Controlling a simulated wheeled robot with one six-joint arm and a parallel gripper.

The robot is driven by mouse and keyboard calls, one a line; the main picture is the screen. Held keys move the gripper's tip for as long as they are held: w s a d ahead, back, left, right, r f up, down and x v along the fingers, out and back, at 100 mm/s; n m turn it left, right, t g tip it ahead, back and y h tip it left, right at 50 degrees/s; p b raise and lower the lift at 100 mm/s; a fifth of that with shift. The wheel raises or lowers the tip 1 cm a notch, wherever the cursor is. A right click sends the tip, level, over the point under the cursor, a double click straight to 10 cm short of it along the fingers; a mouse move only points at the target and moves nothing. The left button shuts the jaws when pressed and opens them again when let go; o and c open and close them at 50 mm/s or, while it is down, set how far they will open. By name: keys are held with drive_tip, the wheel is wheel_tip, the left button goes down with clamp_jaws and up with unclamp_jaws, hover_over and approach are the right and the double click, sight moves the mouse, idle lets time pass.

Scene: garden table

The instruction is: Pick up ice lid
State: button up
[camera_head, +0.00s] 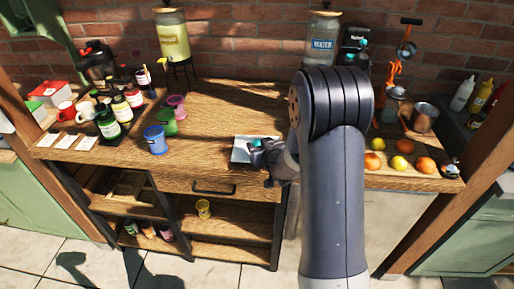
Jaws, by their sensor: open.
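A pale, shiny square plate (240,151) lies in the table top near its front edge, right of centre; it looks like the ice lid. My arm comes down from the right. My gripper (259,161) is at the plate's right side and hides part of it. The gripper is open and I see nothing held in it. Whether a finger touches the plate, I cannot tell.
A blue cup (155,139) stands left of the plate, with bottles (108,124) further left. A water dispenser (322,38) stands at the back. Oranges and lemons (398,163) lie on the right. The table middle (235,105) is clear.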

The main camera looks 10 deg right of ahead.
sight(257, 143)
drive_tip(key=shift+p+x, duration=0.5)
drive_tip(key=shift+x, duration=1.3)
drive_tip(key=shift+s+a, duration=0.1)
drive_tip(key=shift+c, duration=0.4)
drive_tip(key=c, duration=0.9)
